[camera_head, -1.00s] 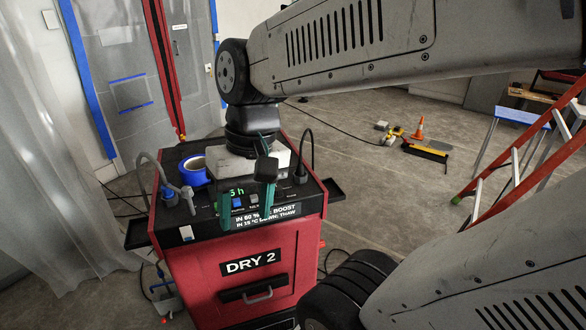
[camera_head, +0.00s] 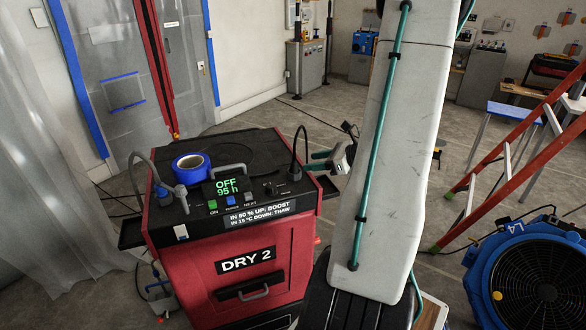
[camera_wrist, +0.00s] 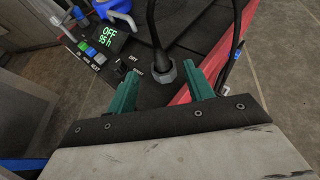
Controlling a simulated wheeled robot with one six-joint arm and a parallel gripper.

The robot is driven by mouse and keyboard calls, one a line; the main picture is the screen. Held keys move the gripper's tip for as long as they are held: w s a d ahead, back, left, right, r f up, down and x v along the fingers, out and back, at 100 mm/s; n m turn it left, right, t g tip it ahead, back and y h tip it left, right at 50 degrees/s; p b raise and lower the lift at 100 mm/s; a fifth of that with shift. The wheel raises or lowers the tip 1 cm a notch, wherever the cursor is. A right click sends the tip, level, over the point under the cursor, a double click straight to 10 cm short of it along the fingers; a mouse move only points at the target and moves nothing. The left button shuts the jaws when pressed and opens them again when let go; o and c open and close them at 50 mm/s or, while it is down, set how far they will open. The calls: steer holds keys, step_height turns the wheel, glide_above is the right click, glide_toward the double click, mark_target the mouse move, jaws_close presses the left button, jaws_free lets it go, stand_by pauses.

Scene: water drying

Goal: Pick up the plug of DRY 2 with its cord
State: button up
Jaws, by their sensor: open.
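DRY 2 is a red machine (camera_head: 262,262) with a black top and a green display reading OFF, 95 h. A black cord (camera_head: 305,146) rises from a fitting at the right of its top and arcs over. In the wrist view the cord (camera_wrist: 151,22) stands in a grey nut-like collar (camera_wrist: 165,72), beyond and between my fingertips. I cannot make out a separate plug for certain. My gripper (camera_head: 318,161) is just right of the machine's top, partly hidden by my arm. In the wrist view my gripper (camera_wrist: 164,85) has its teal fingers apart, with nothing held.
A red ladder (camera_head: 510,155) and a blue fan (camera_head: 530,275) stand at the right. Open floor lies behind.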

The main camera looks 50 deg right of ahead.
mark_target(294, 161)
steer(key=x, duration=0.7)
steer(key=shift+w, duration=0.35)
steer(key=c, duration=1.1)
